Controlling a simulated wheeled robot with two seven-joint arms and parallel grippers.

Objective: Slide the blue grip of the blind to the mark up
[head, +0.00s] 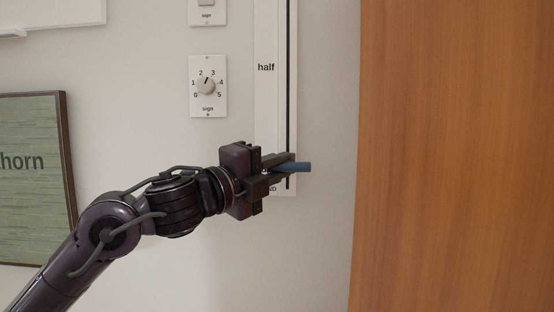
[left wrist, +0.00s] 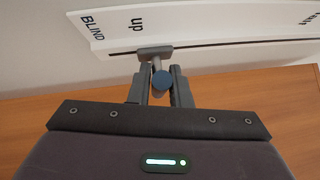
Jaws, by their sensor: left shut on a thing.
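The blue grip (head: 301,167) is a short round bar on the slider of the blind's white upright track panel (head: 268,105). It sits low on the dark slot, well below the word "half". My left gripper (head: 276,171) is shut on the blue grip, whose end sticks out to the right of the fingers. In the left wrist view the round blue end (left wrist: 162,80) shows between the two fingers. My right gripper is not in view.
A dial plate (head: 208,87) and another sign plate (head: 207,12) are on the wall left of the track. A framed green picture (head: 35,175) hangs at the far left. A large wooden panel (head: 455,155) fills the right side. Bare wall lies between the track and the wood.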

